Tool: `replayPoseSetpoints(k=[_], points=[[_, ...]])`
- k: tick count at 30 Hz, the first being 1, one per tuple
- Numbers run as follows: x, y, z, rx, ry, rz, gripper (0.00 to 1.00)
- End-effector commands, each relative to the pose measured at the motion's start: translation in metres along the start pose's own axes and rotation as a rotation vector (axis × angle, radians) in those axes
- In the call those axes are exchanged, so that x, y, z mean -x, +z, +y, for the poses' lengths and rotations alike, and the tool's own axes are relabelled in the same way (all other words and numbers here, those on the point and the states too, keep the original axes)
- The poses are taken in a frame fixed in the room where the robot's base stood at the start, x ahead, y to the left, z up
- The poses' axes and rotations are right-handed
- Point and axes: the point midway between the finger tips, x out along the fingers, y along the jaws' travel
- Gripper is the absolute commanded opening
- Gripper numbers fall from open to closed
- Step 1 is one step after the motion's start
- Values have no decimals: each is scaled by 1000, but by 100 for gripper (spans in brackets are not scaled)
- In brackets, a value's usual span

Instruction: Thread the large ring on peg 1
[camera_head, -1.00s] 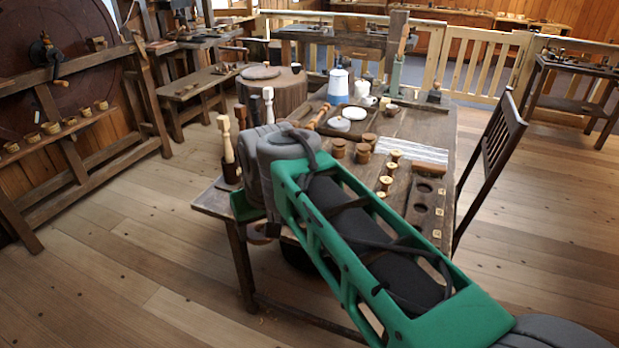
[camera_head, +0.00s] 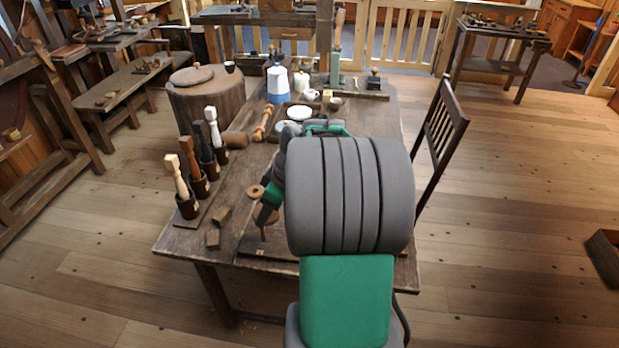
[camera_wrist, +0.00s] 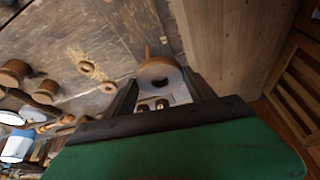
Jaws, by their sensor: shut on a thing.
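The large ring (camera_wrist: 158,69), brown wood with a round hole, is between the fingertips of my gripper (camera_wrist: 160,88) in the wrist view. My gripper is shut on it. A wooden peg (camera_wrist: 148,51) shows just beyond the ring. In the head view the ring (camera_head: 267,216) is at the near part of the table, beside my dark fingers (camera_head: 266,206), with a thin upright peg (camera_head: 263,235) below it. I cannot tell whether the peg passes through the hole, or read a peg number. My arm hides much of the board.
Two smaller rings (camera_wrist: 87,68) (camera_wrist: 108,87) lie on the worn table (camera_head: 185,238). A chair (camera_head: 440,135) is at the right.

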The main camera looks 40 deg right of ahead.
Motion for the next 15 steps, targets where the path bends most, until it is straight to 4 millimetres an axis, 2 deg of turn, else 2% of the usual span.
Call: replayPoseSetpoints(k=[1, 3, 6, 10, 15], points=[[27, 17, 18, 37, -29, -2, 24], [33, 44, 33, 115, -58, -1, 24], [37, 73, 45, 191, -84, 0, 24], [35, 91, 50, 235, -97, -1, 24], [24, 97, 50, 242, -98, -2, 24]])
